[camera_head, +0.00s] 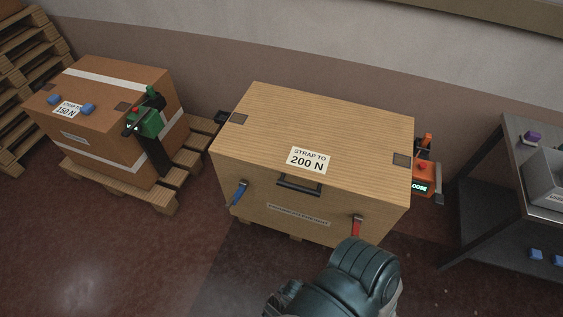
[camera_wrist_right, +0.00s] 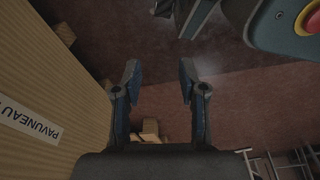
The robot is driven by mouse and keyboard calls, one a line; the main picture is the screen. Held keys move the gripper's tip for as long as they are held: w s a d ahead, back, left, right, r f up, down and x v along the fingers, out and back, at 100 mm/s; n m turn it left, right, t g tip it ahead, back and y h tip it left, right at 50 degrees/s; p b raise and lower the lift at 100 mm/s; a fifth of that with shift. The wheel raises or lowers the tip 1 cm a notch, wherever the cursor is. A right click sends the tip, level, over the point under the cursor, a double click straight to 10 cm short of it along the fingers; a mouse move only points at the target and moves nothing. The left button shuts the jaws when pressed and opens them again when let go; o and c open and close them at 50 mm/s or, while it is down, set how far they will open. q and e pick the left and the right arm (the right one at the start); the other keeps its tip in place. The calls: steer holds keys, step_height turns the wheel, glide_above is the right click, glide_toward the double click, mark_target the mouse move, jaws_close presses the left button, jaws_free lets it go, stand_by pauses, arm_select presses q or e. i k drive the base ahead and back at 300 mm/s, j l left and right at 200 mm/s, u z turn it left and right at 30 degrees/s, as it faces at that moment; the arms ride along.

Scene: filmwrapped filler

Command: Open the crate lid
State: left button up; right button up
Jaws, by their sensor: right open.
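The wooden crate (camera_head: 255,202) stands on a pallet in the middle of the head view, its flat lid (camera_head: 325,120) closed. The lid carries a "STRAP TO 200 N" label (camera_head: 308,160). A dark handle (camera_head: 299,186) is at the middle of the front edge. A blue latch (camera_head: 238,193) is at the front left and a red latch (camera_head: 357,226) at the front right. My right gripper (camera_wrist_right: 159,78) is open and empty in the wrist view, beside the crate's printed wall (camera_wrist_right: 65,75). In the head view only my arm shows, near the red latch. My left gripper is out of view.
A brown strapped box (camera_head: 105,95) on a pallet stands at left with a green tool (camera_head: 148,122). An orange tool (camera_head: 421,180) is at the crate's right side. A metal table (camera_head: 520,160) with a grey bin (camera_head: 548,180) is at right. The floor at front left is clear.

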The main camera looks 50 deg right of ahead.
mark_target(364, 151)
steer(key=z, duration=1.8)
